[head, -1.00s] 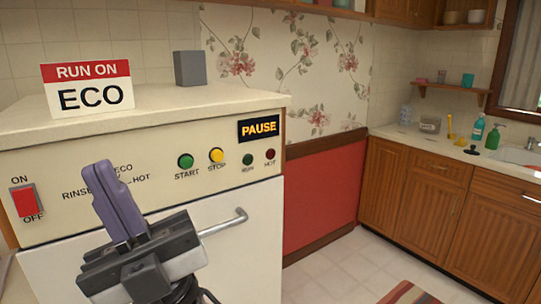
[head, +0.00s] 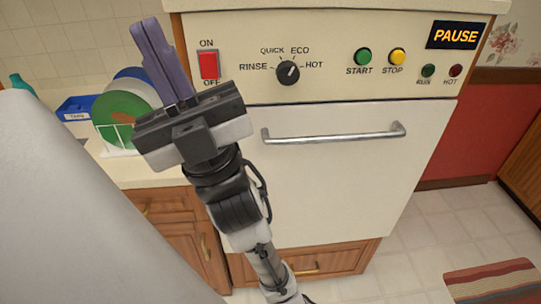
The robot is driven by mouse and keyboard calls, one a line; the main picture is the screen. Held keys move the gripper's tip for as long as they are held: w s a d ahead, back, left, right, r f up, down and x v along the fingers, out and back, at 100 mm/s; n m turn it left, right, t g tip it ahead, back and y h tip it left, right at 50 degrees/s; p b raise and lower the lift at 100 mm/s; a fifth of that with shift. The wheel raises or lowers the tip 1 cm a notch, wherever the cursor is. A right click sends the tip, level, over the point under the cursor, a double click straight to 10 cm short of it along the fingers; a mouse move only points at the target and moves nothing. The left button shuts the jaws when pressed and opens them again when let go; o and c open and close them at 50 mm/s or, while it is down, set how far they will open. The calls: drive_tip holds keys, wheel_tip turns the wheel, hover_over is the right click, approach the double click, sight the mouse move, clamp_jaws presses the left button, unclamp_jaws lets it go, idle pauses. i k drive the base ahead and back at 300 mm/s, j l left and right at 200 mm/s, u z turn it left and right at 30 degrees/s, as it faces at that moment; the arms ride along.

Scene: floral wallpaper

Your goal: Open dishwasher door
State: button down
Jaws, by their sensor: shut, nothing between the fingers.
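The white dishwasher door (head: 340,190) is closed, below a cream control panel (head: 330,60). A metal bar handle (head: 333,135) runs across the upper part of the door. My gripper (head: 160,50) is raised at the upper left, its purple fingers together with nothing between them. It appears left of the handle and apart from it. My arm covers the door's lower left edge.
Left of the dishwasher is a counter with a dish rack of plates (head: 122,118) and a blue box (head: 77,108). A large pale grey surface fills the lower left. Tiled floor (head: 420,240) and a striped rug (head: 495,281) lie at the right.

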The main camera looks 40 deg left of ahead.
sight(340, 171)
drive_tip(key=u, duration=0.75)
drive_tip(key=j+z, duration=0.4)
drive_tip(key=j, duration=0.2)
drive_tip(key=k+l, duration=0.05)
